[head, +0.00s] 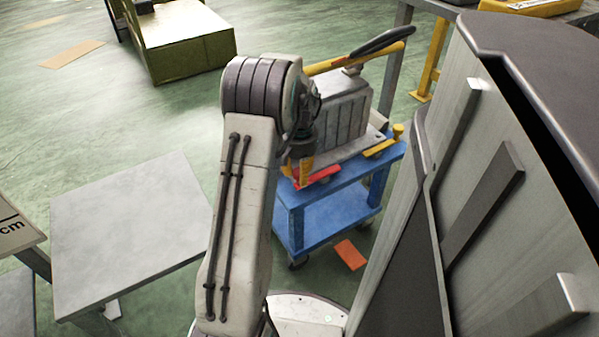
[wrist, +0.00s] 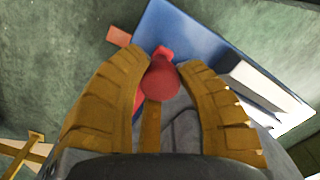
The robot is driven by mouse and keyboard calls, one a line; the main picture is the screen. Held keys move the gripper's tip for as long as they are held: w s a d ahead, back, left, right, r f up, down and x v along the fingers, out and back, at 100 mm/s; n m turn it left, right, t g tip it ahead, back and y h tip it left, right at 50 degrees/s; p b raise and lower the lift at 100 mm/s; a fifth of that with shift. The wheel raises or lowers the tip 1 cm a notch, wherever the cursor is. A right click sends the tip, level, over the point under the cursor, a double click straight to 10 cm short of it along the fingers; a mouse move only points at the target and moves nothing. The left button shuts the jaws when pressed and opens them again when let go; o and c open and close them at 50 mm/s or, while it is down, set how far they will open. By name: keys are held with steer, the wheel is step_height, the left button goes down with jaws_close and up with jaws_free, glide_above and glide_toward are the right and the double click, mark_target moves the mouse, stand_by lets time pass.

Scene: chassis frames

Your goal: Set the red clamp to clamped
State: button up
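The red clamp (head: 318,177) is on the near edge of the blue cart (head: 345,215), beside a grey ribbed machine block. Its round red knob (wrist: 160,82) shows in the wrist view between my yellow fingers, with more red parts behind. My gripper (head: 303,180) points down at the clamp in the head view. In the wrist view my gripper (wrist: 163,62) has a finger on each side of the knob, with almost no gap. I cannot tell whether they touch it. The clamp's base and its lever's angle are mostly hidden.
A yellow clamp (head: 385,146) with an upright knob sits at the cart's right. A tall grey cabinet (head: 480,170) stands close on the right. A grey table (head: 130,225) is at left. An orange sheet (head: 350,254) lies on the floor. Open green floor extends behind the table.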

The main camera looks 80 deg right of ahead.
mark_target(314, 182)
jaws_close()
steer(key=shift+a, duration=0.1)
steer(key=s+a+n+p, duration=0.1)
steer(key=n, duration=0.1)
steer(key=s+n+p, duration=0.1)
steer(key=n, duration=0.1)
steer(key=shift+s+a, duration=0.15)
steer(key=shift+a, duration=0.25)
steer(key=s+n+p, duration=0.6)
steer(key=s+n, duration=0.3)
steer(key=n, duration=0.5)
steer(key=shift+d, duration=0.4)
steer(key=shift+f, duration=0.1)
